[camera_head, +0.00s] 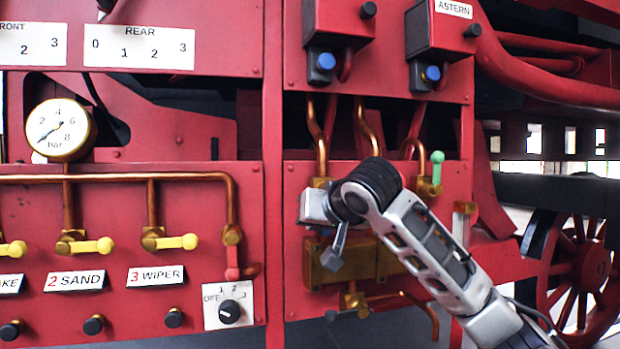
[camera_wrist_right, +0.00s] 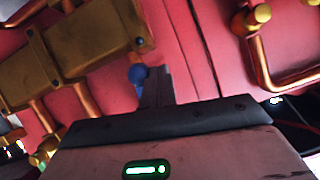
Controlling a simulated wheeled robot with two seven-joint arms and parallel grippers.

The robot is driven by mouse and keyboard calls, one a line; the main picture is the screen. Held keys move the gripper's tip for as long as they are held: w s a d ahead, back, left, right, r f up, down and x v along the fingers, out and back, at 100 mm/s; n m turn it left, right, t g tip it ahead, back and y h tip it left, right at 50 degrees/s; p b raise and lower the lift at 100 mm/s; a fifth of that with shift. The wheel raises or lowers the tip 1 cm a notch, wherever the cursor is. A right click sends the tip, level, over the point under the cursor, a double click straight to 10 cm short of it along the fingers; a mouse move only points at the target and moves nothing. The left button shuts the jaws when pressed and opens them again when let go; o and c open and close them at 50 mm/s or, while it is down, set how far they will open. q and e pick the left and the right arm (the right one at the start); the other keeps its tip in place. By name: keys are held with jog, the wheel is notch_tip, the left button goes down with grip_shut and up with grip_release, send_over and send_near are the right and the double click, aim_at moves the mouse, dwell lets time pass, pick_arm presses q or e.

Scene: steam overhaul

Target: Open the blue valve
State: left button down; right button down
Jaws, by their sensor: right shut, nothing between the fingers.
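My right gripper (camera_head: 338,255) reaches in from the right and points down in front of the brass box (camera_head: 365,262) on the red panel. In the right wrist view its dark fingers (camera_wrist_right: 156,78) are shut and empty. A round blue knob (camera_wrist_right: 138,73) sits right beside the fingertips, below the brass box's edge (camera_wrist_right: 85,45); I cannot tell whether they touch. In the head view I cannot make out this knob clearly near my gripper. My left gripper is not in view.
A green-handled valve (camera_head: 437,170) is right of my wrist. Two blue buttons (camera_head: 326,61) (camera_head: 432,73) sit on red boxes above. Yellow valve handles (camera_head: 95,245), a gauge (camera_head: 60,130) and a rotary switch (camera_head: 229,311) are at left. Copper pipes (camera_head: 368,130) run behind my wrist.

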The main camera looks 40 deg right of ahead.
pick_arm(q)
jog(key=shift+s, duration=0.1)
pick_arm(e)
jog(key=shift+d+r, duration=0.15)
dwell(0.5)
